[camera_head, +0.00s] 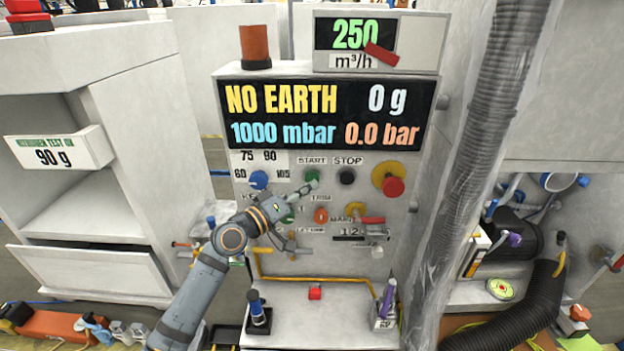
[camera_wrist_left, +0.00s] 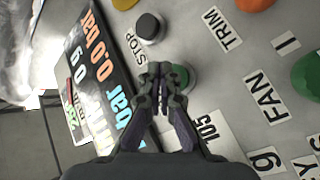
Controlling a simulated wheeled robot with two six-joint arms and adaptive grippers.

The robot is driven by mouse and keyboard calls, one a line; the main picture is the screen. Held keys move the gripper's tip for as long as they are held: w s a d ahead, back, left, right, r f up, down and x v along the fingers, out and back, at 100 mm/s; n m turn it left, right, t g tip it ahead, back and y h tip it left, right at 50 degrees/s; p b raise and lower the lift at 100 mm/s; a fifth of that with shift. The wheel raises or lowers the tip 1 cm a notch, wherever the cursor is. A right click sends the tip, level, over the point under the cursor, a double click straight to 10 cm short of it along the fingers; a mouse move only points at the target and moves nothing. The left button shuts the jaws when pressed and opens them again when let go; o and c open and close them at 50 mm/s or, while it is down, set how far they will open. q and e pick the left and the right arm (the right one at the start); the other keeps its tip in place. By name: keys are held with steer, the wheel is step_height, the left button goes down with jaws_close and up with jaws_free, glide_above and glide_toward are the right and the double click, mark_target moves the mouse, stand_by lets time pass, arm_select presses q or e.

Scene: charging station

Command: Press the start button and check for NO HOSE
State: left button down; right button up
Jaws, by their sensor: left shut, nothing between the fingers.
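The charging station's display (camera_head: 318,115) reads NO EARTH, 0 g, 1000 mbar and 0.0 bar. The green start button (camera_head: 312,176) sits under the START label, left of the black stop button (camera_head: 347,176). My left gripper (camera_head: 312,187) is shut and empty, its tips at the start button. In the left wrist view the gripper (camera_wrist_left: 160,82) partly covers the green start button (camera_wrist_left: 180,77), with the black stop button (camera_wrist_left: 148,27) above. I cannot tell whether the tips touch the button. My right gripper is not in view.
A blue knob (camera_head: 259,179) is left of the start button, and a red-on-yellow button (camera_head: 392,186) is at the right. An orange trim knob (camera_head: 321,215) sits below. A plastic-wrapped grey hose (camera_head: 478,150) hangs right of the panel.

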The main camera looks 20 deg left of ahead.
arm_select(q)
steer(key=shift+w, duration=0.15)
stand_by(0.4)
steer(key=shift+w+a+b, duration=0.1)
steer(key=shift+w+b, duration=0.2)
steer(key=shift+w+a+b, duration=0.15)
steer(key=shift+w+b, duration=0.2)
steer(key=shift+w, duration=0.05)
stand_by(0.7)
steer(key=shift+s, duration=0.15)
steer(key=shift+s+d+p, duration=0.25)
steer(key=shift+s+p, duration=0.05)
steer(key=shift+s, duration=0.4)
steer(key=s, duration=0.2)
steer(key=s+d+p, duration=0.1)
steer(key=s, duration=0.1)
steer(key=shift+s+d+p, duration=0.2)
steer(key=shift+s+p, duration=0.1)
steer(key=shift+s, duration=0.1)
